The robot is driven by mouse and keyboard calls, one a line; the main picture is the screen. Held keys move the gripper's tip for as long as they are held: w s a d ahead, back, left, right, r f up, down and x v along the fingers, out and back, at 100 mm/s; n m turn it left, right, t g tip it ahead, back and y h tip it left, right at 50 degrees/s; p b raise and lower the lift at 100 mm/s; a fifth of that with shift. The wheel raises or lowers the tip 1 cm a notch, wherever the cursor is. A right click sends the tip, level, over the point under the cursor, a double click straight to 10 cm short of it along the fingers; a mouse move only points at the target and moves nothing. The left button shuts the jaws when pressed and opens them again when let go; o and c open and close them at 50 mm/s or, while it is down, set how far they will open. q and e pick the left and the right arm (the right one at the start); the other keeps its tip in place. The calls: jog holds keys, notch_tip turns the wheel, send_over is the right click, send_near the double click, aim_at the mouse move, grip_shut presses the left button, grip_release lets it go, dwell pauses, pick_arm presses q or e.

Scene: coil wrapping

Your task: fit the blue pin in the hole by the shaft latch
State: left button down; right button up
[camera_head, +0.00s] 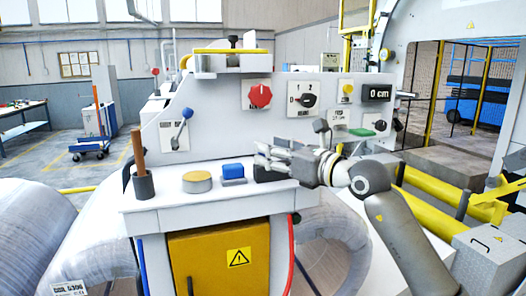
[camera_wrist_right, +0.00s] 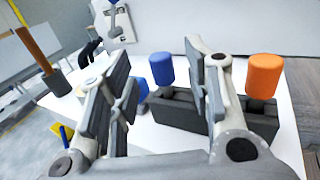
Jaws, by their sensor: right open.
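In the right wrist view a blue pin (camera_wrist_right: 162,70) stands upright in a dark grey block (camera_wrist_right: 178,114), with an orange pin (camera_wrist_right: 264,76) to its right. My right gripper (camera_head: 262,158) is open over the worktop. In its wrist view the blue pin shows in the gap between the spread fingers, nearer the right one; I cannot tell whether they are level with it. In the head view the block (camera_head: 268,174) is partly covered by the gripper, and I cannot make out the pins. I cannot make out the shaft latch or its hole for certain. My left gripper is not in view.
The white worktop (camera_head: 160,212) also carries a blue block (camera_head: 233,171), a yellow round piece (camera_head: 197,182) and a dark cup (camera_head: 143,185) holding a brown stick. The control panel (camera_head: 215,118) with knobs and a lever rises behind. Yellow rails (camera_head: 432,190) lie to the right.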

jog(key=p+x, duration=0.1)
jog(key=x, duration=0.2)
jog(key=shift+w+a+p, duration=0.1)
jog(key=shift+w+p, duration=0.05)
jog(key=shift+p, duration=0.2)
jog(key=shift+w+a+f, duration=0.1)
jog(key=shift+w+a, duration=0.05)
jog(key=shift+a, duration=0.1)
jog(key=shift+d, duration=0.1)
jog(key=shift+c, duration=0.3)
jog(key=shift+c, duration=1.1)
grip_shut()
